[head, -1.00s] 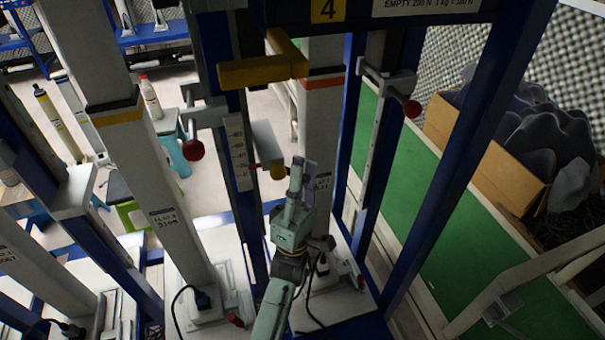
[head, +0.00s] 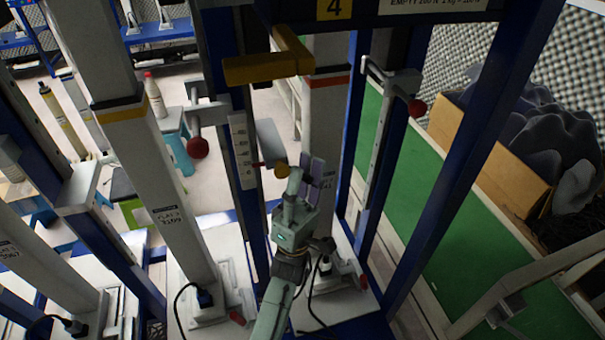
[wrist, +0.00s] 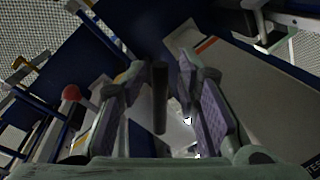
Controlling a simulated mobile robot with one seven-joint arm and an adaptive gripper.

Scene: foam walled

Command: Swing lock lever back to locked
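Station 4 has a white column (head: 322,120) with a red band and a yellow L-shaped bar (head: 268,68) near its top. A bit of yellow shows behind the left finger.
Red-knobbed clamps hang left (head: 197,148) and right (head: 415,108) of the column. Blue frame posts stand close on both sides. A white scale strip (head: 242,150) is left of my gripper. A cardboard box (head: 490,150) with grey foam lies at right, past the green strip.

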